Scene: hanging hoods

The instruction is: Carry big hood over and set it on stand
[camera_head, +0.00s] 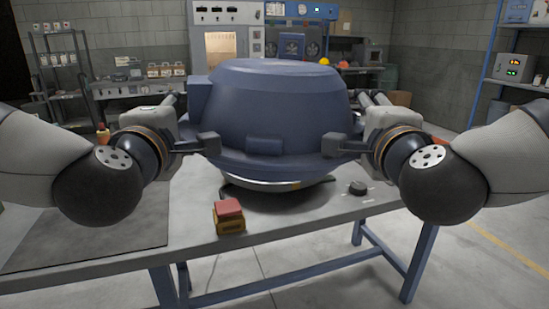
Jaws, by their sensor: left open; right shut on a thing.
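The big hood (275,105), a large blue-grey dome with a wide lower flange, is upright above the table in the middle of the view. Below its flange shows a curved silver rim (262,185) with a dark underside; I cannot tell whether this is the stand or part of the hood, nor whether the hood rests on it. My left gripper (207,144) is open at the hood's left side, close to the flange. My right gripper (336,144) is shut on the hood at its right side. The far side of the hood is hidden.
The grey table (190,215) has blue legs. A red and yellow box (229,216) stands at its front edge, a small black puck (357,188) lies to the right, and a dark mat (95,240) covers the left. Shelves and benches stand behind.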

